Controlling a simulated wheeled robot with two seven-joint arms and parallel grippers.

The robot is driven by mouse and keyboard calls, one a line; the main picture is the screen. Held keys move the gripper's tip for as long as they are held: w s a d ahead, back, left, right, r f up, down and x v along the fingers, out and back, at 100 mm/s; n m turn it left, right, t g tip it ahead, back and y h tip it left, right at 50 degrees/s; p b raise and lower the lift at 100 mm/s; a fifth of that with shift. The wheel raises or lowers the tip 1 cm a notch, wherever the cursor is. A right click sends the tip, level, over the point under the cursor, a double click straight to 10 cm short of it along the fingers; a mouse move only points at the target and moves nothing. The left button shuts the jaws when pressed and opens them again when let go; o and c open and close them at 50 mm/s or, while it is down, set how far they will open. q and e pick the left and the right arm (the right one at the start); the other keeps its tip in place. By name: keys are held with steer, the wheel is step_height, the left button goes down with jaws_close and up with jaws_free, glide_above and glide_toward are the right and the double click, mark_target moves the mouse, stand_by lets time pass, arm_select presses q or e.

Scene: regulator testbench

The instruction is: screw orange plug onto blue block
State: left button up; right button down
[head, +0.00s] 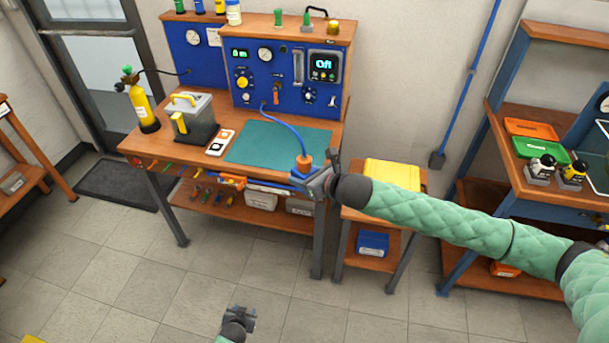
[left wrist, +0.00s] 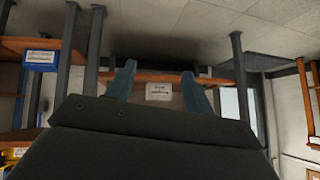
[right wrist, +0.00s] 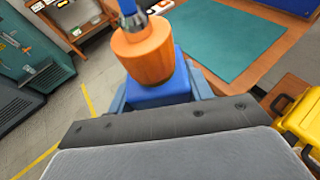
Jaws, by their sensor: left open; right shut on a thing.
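The orange plug (right wrist: 146,52) sits upright on top of the blue block (right wrist: 158,95) in the right wrist view, with a blue hose running up from it. How tightly the plug is seated cannot be told. In the head view the orange plug (head: 304,162) shows at the front right edge of the bench. The blue block there is mostly hidden by my right gripper (head: 304,184). My right gripper is shut on the blue block, just below the plug. My left gripper (head: 240,316) is open and empty, low over the floor; its two fingers show in the left wrist view (left wrist: 160,85).
A green mat (head: 262,144) lies on the bench, with a blue gauge panel (head: 270,85) behind it. The hose runs from the panel to the plug. A yellow case (head: 395,174) stands on the side table right of the bench. The bench edge is close to my right gripper.

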arm_select(q)
steer(key=w+d+r+m+t+h, duration=0.1)
steer(key=w+d+r+t, duration=0.15)
steer(key=w+r, duration=0.75)
steer(key=w+d+r+m+t+h, duration=0.1)
steer(key=w+d+r+m+h, duration=0.4)
steer(key=r, duration=0.5)
steer(key=w+d+r+m+h, duration=0.35)
steer(key=w+r, duration=0.45)
steer(key=r, duration=0.3)
steer(key=w+d+r+m+t+h, duration=0.1)
steer(key=w+d+r+m+h, duration=0.4)
steer(key=r, duration=0.5)
steer(key=d+r+m+g+y, duration=0.2)
steer(key=r+m+g, duration=0.3)
steer(key=r+g, duration=0.3)
steer(key=d+r+m+g+y, duration=0.25)
steer(key=r+m+g, duration=0.3)
steer(key=r, duration=0.45)
steer(key=shift+s+d+r+n+y, duration=0.5)
steer(key=shift+s+r+y, duration=0.6)
steer(key=shift+s+y, duration=0.65)
steer(key=shift+s+d+r+n+y, duration=0.3)
steer(key=shift+s+d+r+y, duration=0.25)
steer(key=shift+s+r+y, duration=0.85)
steer(key=shift+s+d+r+n+y, duration=0.5)
steer(key=shift+s+r+y, duration=0.3)
steer(key=shift+s+y, duration=1.2)
